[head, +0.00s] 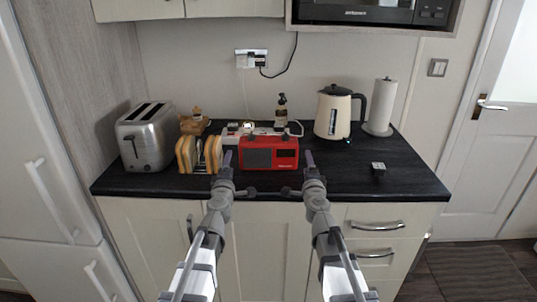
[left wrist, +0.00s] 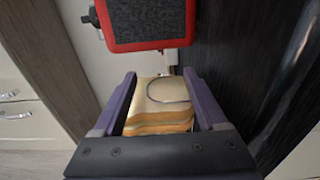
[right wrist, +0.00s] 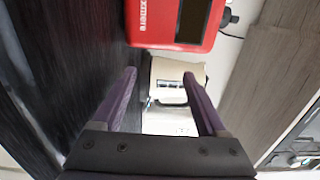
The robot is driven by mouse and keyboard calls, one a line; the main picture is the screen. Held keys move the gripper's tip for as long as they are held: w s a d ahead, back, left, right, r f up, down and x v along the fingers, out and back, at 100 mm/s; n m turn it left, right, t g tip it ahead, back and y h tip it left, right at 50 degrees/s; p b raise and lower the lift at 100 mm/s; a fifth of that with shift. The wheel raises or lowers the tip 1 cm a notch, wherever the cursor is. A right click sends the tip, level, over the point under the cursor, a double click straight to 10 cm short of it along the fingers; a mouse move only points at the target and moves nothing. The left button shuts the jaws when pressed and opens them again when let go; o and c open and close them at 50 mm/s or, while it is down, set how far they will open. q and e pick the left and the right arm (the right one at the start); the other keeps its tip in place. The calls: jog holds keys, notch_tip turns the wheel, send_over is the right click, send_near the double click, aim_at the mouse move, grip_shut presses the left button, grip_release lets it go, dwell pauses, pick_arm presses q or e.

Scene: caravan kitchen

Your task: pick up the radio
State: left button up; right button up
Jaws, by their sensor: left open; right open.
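The red radio (head: 269,153) with a dark speaker grille stands upright near the front of the black counter. It also shows at the top of the left wrist view (left wrist: 147,22) and of the right wrist view (right wrist: 175,22). My left gripper (head: 227,160) is open and empty just left of the radio, by the toast rack. My right gripper (head: 309,158) is open and empty just right of the radio. Neither gripper visibly holds it; whether a finger touches its side cannot be told. The radio's back is hidden.
A toast rack with bread (head: 199,154) stands close left, a toaster (head: 146,136) further left. Behind are a white power strip (head: 235,130) and a bottle (head: 282,108). A cream kettle (head: 333,113) and paper roll (head: 381,105) stand back right. The front right counter (head: 410,178) is mostly clear.

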pick_arm(q)
jog(key=w, duration=0.6)
jog(key=shift+w, duration=0.35)
pick_arm(e)
jog(key=w, duration=0.6)
jog(key=shift+w, duration=0.35)
pick_arm(q)
jog(key=shift+s+d, duration=0.1)
jog(key=shift+d, duration=0.3)
pick_arm(e)
jog(key=shift+s+a, duration=0.1)
jog(key=shift+a, duration=0.35)
pick_arm(q)
jog(key=shift+s+d, duration=0.15)
jog(key=shift+d, duration=0.2)
pick_arm(e)
jog(key=shift+s+a, duration=0.15)
jog(key=shift+a, duration=0.15)
